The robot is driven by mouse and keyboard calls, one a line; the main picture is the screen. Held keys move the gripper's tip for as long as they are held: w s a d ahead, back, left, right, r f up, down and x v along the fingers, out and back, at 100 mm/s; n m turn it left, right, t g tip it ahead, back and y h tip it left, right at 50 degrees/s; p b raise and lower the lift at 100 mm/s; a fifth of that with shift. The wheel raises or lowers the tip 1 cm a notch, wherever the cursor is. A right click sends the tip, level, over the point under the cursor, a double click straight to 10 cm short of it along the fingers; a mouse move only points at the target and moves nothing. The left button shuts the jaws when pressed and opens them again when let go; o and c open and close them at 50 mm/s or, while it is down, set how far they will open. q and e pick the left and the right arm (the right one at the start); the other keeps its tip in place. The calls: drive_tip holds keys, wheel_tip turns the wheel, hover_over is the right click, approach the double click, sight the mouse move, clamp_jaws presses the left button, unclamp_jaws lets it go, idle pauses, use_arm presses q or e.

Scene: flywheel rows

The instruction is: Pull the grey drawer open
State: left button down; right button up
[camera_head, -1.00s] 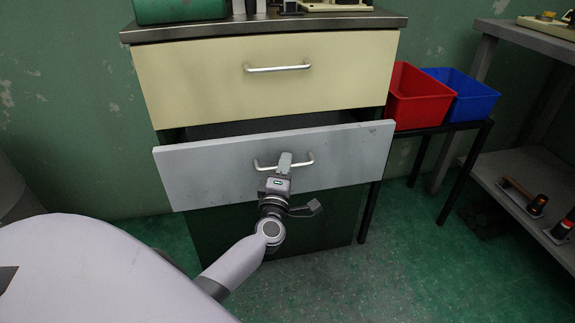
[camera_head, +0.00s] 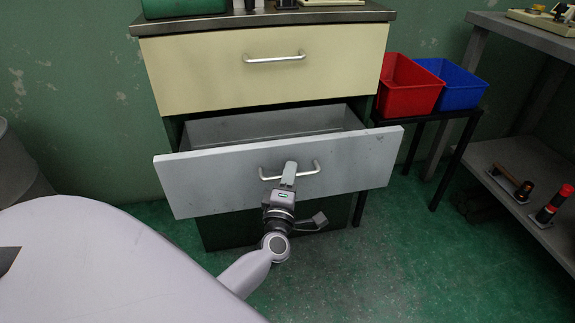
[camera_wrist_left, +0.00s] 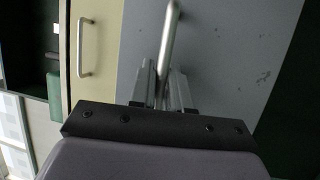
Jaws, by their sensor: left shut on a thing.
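The grey drawer (camera_head: 225,184) is part way out of the cabinet, below a shut cream drawer (camera_head: 200,78). Its inside shows as an empty grey space behind the front. A silver bar handle (camera_head: 306,173) is fixed to the grey front. My left gripper (camera_head: 289,172) is shut on this handle near its middle. In the left wrist view, the handle (camera_wrist_left: 170,35) runs between the two fingers (camera_wrist_left: 163,90), and the grey front (camera_wrist_left: 225,50) fills the area behind. My right gripper is not in view.
A red bin (camera_head: 408,88) and a blue bin (camera_head: 455,88) stand on a low black stand right of the cabinet. A grey shelf (camera_head: 530,165) with several small items is farther right. The green floor (camera_head: 370,270) before the cabinet is clear.

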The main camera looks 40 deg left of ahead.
use_arm(q)
drive_tip(key=shift+s+d+p, duration=0.6)
drive_tip(key=shift+s+d, duration=1.1)
drive_tip(key=shift+d, duration=0.25)
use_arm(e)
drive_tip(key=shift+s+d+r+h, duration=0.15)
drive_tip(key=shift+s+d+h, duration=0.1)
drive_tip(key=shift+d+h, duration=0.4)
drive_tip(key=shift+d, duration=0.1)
use_arm(q)
drive_tip(key=c, duration=1.4)
unclamp_jaws()
drive_tip(key=shift+c, duration=0.2)
